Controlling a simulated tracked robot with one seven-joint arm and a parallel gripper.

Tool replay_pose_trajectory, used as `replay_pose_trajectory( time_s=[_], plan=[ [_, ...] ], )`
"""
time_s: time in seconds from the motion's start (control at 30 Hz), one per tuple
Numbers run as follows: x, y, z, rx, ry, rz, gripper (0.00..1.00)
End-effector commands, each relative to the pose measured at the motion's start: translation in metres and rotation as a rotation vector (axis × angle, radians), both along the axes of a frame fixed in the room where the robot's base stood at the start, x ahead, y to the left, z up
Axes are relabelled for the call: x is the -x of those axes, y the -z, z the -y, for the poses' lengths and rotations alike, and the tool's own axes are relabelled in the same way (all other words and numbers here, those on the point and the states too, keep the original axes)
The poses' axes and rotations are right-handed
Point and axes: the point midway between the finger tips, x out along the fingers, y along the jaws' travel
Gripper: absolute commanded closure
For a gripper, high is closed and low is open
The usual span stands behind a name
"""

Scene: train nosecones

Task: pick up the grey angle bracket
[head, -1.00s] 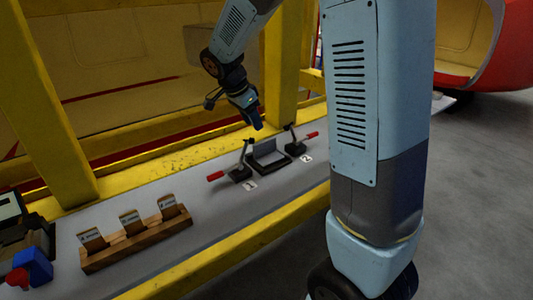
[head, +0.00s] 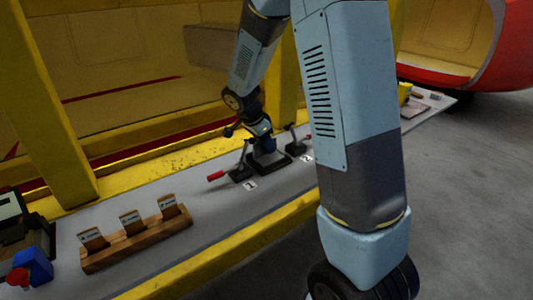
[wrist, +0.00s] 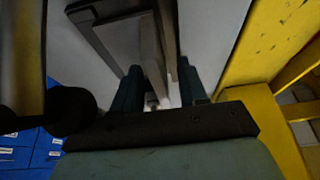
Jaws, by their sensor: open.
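The grey angle bracket (head: 269,161) stands on the bench between two toggle clamps with red handles, the left clamp (head: 241,168) and the right clamp (head: 296,145). My gripper (head: 266,146) is low over the bracket and hides much of it in the head view. In the wrist view my gripper (wrist: 160,80) is open, its two dark fingers on either side of a thin upright grey plate (wrist: 152,50), which appears to be the bracket's upright leg. I cannot tell whether the fingers touch it.
White labels 1 (head: 250,185) and 2 (head: 307,158) lie before the clamps. A wooden rack (head: 136,241) with several cards stands at left on the grey bench. Yellow posts (head: 55,120) rise behind. Blue bins (wrist: 30,150) show in the wrist view.

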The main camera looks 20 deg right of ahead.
Motion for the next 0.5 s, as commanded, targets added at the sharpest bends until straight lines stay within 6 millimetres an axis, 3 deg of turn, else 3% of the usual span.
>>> replay_pose_trajectory(
  time_s=[0.23,0.5],
  plan=[
    [-0.0001,0.0010,0.0002,0.000,0.000,0.000,0.58],
    [-0.0001,0.0007,0.0000,0.000,0.000,0.001,0.84]
  ],
)
